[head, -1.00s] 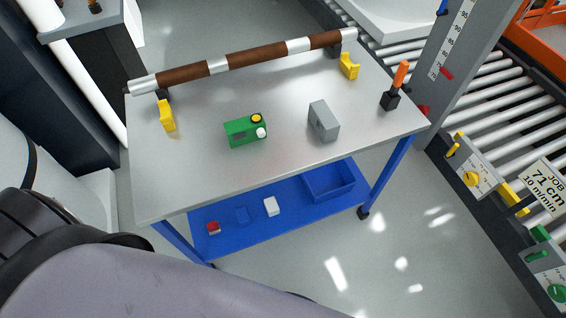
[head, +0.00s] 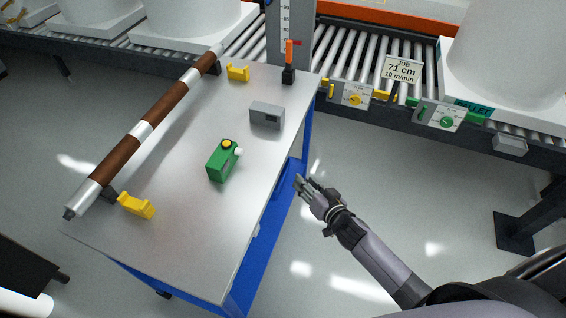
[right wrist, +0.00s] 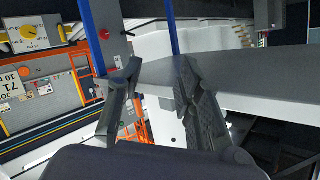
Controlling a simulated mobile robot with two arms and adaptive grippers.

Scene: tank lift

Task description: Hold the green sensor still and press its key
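The green sensor (head: 219,164) is a small green box on the grey table top (head: 190,225), with a round yellow-and-black part (head: 227,143) and a white knob (head: 238,152). Nothing touches it. My right gripper (head: 299,184) is to the right of the sensor and apart from it, beyond the table's right edge. In the right wrist view its two fingers (right wrist: 157,75) are spread with nothing held between them, and the table edge shows behind them. The sensor does not show clearly in that view. My left gripper is not in view.
A grey box (head: 266,115) stands behind the sensor. A brown-and-white striped bar (head: 145,130) lies along the table's left side, near yellow brackets (head: 136,205). An orange-handled tool (head: 289,62) stands at the far corner. A roller conveyor (head: 380,65) runs behind.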

